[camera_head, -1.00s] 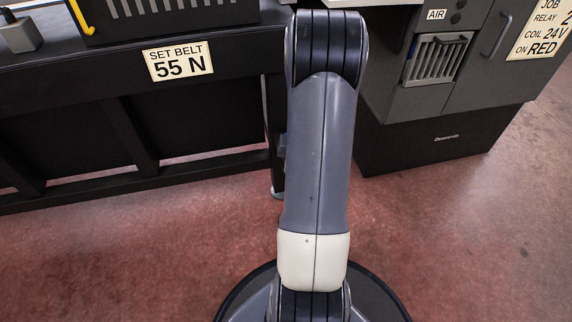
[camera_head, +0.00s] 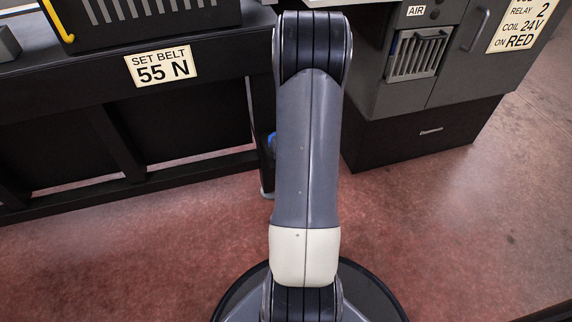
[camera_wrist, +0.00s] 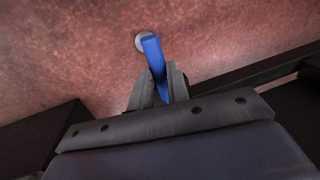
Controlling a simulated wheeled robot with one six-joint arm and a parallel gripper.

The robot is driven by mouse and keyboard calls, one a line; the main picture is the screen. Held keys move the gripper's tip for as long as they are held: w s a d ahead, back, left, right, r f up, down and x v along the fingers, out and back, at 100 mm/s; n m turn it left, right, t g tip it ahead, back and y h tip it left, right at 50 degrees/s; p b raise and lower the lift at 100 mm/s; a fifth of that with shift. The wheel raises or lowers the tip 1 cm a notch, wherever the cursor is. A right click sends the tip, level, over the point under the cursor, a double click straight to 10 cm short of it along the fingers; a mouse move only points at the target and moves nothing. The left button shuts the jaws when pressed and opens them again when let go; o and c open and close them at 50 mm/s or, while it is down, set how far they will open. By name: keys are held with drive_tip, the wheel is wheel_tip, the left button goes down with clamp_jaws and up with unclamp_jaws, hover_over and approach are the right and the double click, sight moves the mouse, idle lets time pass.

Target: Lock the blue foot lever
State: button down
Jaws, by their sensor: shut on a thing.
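The blue foot lever (camera_wrist: 152,52) shows in the wrist view, running between the two fingers of my gripper (camera_wrist: 160,88). My gripper is shut on the lever. The lever's far end stands out past the fingertips, over a pale round foot (camera_wrist: 140,42) near the floor. In the head view, only a small blue patch (camera_head: 271,140) shows at the left edge of my arm, by the table leg (camera_head: 266,178). My gripper is hidden behind my arm in the head view.
The dark table frame (camera_head: 190,175) stands left of my arm, with a "SET BELT 55 N" label (camera_head: 162,66). A dark cabinet (camera_head: 425,130) with an AIR panel stands at right. Reddish floor (camera_head: 450,230) is open in front of it.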

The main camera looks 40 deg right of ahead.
drive_tip(key=c, duration=1.3)
unclamp_jaws()
drive_tip(key=shift+c, duration=0.2)
wheel_tip(320, 180, up, 11)
drive_tip(key=s+d+p, duration=0.1)
drive_tip(key=d+p, duration=0.1)
drive_tip(key=p, duration=0.2)
drive_tip(key=shift+f, duration=0.15)
drive_tip(key=shift+f, duration=0.1)
drive_tip(key=f+b, duration=0.1)
drive_tip(key=f, duration=0.2)
drive_tip(key=a+f+b, duration=0.1)
drive_tip(key=f, duration=0.3)
drive_tip(key=w+a+f+b, duration=0.1)
drive_tip(key=f+b, duration=0.1)
drive_tip(key=f, duration=0.1)
drive_tip(key=shift+f, duration=0.25)
drive_tip(key=shift+a, duration=0.1)
